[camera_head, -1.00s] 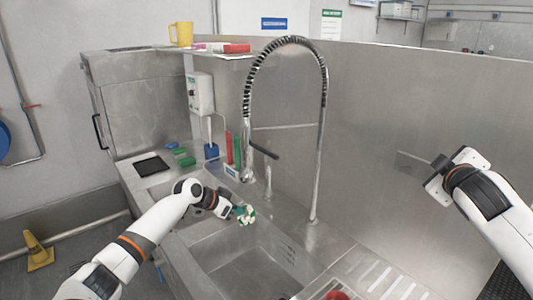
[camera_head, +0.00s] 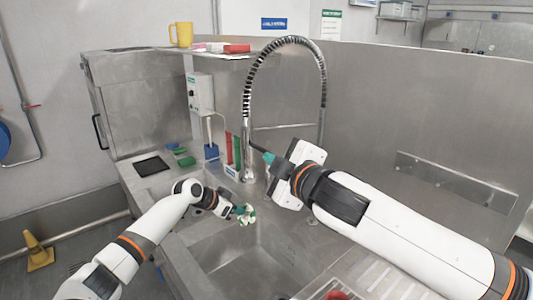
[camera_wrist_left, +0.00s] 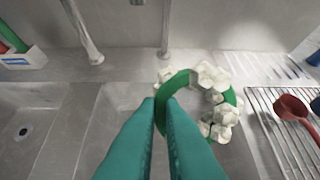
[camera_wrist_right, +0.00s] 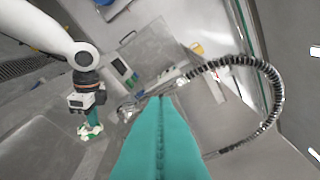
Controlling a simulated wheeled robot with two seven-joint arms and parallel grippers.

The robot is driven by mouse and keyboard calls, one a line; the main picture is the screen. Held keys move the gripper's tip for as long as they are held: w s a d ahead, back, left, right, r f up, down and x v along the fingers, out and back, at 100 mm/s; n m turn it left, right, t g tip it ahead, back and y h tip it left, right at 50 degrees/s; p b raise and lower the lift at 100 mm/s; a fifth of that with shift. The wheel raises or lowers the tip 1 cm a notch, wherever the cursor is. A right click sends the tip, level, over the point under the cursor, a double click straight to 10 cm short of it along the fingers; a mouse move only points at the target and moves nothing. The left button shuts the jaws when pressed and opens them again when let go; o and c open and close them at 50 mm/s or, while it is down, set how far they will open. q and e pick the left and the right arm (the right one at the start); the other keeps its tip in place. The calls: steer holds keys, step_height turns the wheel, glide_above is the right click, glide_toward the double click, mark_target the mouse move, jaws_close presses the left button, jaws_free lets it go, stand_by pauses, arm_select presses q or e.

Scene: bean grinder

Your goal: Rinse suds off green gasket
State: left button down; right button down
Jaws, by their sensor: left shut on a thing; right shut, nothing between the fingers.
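The green gasket (camera_wrist_left: 232,97) is a ring with several clumps of white suds (camera_wrist_left: 212,74) on it. My left gripper (camera_wrist_left: 167,98) is shut on the ring's left side and holds it over the sink basin (camera_head: 205,258). In the head view the gasket (camera_head: 246,217) is small, at the left gripper (camera_head: 238,210). My right gripper (camera_head: 268,157) is shut and empty, close to the spray tap's lever (camera_head: 257,148); contact cannot be told. The tap's spring hose (camera_head: 290,42) arches above, and its spray head (camera_head: 247,172) hangs behind the left gripper. The right wrist view shows the hose (camera_wrist_right: 268,95) too.
A rack (camera_wrist_left: 285,130) with a red ladle (camera_wrist_left: 291,108) stands right of the basin in the left wrist view. A steel wall (camera_head: 420,130) bounds the right.

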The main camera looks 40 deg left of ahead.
mark_target(263, 152)
steer(key=w+a+f, duration=0.1)
steer(key=w+a, duration=0.1)
steer(key=w+a+f, duration=0.1)
steer(key=w+a, duration=0.1)
steer(key=a, duration=0.1)
steer(key=w+a+f, duration=0.1)
steer(key=w+a, duration=0.1)
steer(key=shift+w+a, duration=0.25)
steer(key=shift+w, duration=0.1)
steer(key=shift+w+d+f, duration=0.2)
steer(key=shift+w+f, duration=0.05)
steer(key=shift+w, duration=0.25)
steer(key=shift+s, duration=0.1)
steer(key=shift+w+d+f, duration=0.1)
steer(key=shift+w+f, duration=0.2)
steer(key=shift+f, duration=0.6)
